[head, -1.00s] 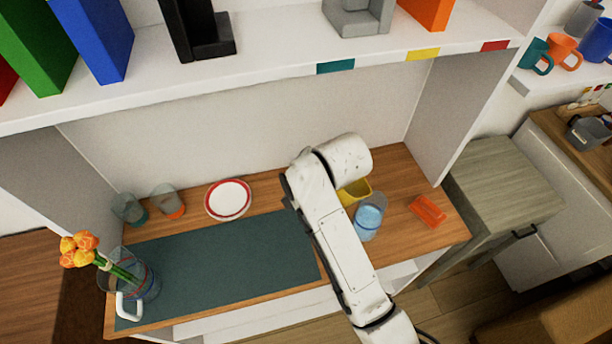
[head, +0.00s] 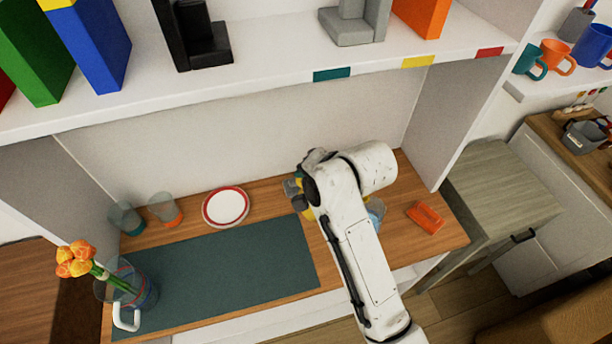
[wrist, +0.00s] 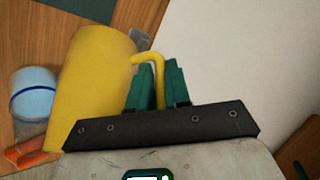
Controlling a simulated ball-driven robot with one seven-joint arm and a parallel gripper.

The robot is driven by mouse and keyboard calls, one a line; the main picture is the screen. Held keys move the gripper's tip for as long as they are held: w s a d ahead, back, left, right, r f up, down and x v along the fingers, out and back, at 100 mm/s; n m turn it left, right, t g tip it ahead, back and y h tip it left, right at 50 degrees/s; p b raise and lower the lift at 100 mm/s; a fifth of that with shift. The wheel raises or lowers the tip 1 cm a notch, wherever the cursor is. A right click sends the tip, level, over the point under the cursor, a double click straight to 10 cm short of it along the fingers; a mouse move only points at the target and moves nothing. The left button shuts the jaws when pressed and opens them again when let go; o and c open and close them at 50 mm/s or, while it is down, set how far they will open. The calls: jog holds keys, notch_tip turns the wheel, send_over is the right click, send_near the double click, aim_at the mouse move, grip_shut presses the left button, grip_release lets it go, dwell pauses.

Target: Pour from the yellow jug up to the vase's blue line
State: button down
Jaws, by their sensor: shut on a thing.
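The yellow jug (wrist: 92,85) fills the left of the wrist view, its handle between the teal fingers of my gripper (wrist: 158,80), which is shut on it. In the head view my arm hides most of the jug; a little yellow (head: 307,196) shows at the arm's left. The clear vase (head: 143,288) stands at the counter's left end, holding orange flowers (head: 76,260). Thin coloured lines circle it, but the blue one is hard to make out. A white handle shows at its front. My gripper is well to the right of the vase.
A glass of light blue content (wrist: 35,95) stands beside the jug, near an orange item (head: 425,216). A red-rimmed plate (head: 226,207) and two tumblers (head: 165,209) stand at the back. A shelf (head: 270,85) overhangs the counter.

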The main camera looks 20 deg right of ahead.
jog(key=shift+s+d+r+t+y+b, duration=0.1)
jog(key=shift+d+r+t+y+b, duration=0.15)
jog(key=shift+r, duration=0.25)
jog(key=shift+s+d+r+t+y+b, duration=0.15)
jog(key=shift+r+t+y, duration=0.15)
jog(key=shift+r, duration=0.2)
jog(key=shift+s+d+r+m+t+y+b, duration=0.2)
jog(key=shift+d+r+t+y+b, duration=0.15)
jog(key=shift+r+b, duration=0.3)
jog(key=shift+s+d+r+m+t+y+b, duration=0.1)
jog(key=shift+d+r+m+t+y+b, duration=0.25)
jog(key=shift+b, duration=0.5)
jog(key=shift+s+r+y+b, duration=0.1)
jog(key=shift+r+y+b, duration=0.2)
jog(key=shift+b, duration=0.1)
jog(key=shift+d+r, duration=0.1)
jog(key=shift+r, duration=0.1)
